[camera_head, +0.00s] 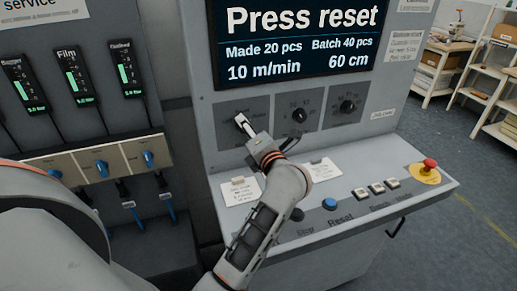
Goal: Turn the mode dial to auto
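The mode dial appears to be on the leftmost dark plate (228,111) of the console's sloped front, under the screen. My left gripper (240,119) is at this plate and covers its middle. The dial itself is hidden behind the fingers, so its setting and any contact cannot be told. The fingers look narrow from here, and I cannot tell whether they are open or shut. My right gripper is not in view.
Two black knobs, a middle one (299,115) and a right one (347,106), sit beside the plate. The screen (300,40) reads "Press reset". Below are a blue button (329,204), several pale buttons and a red emergency stop (430,164). Paper notes lie on the ledge.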

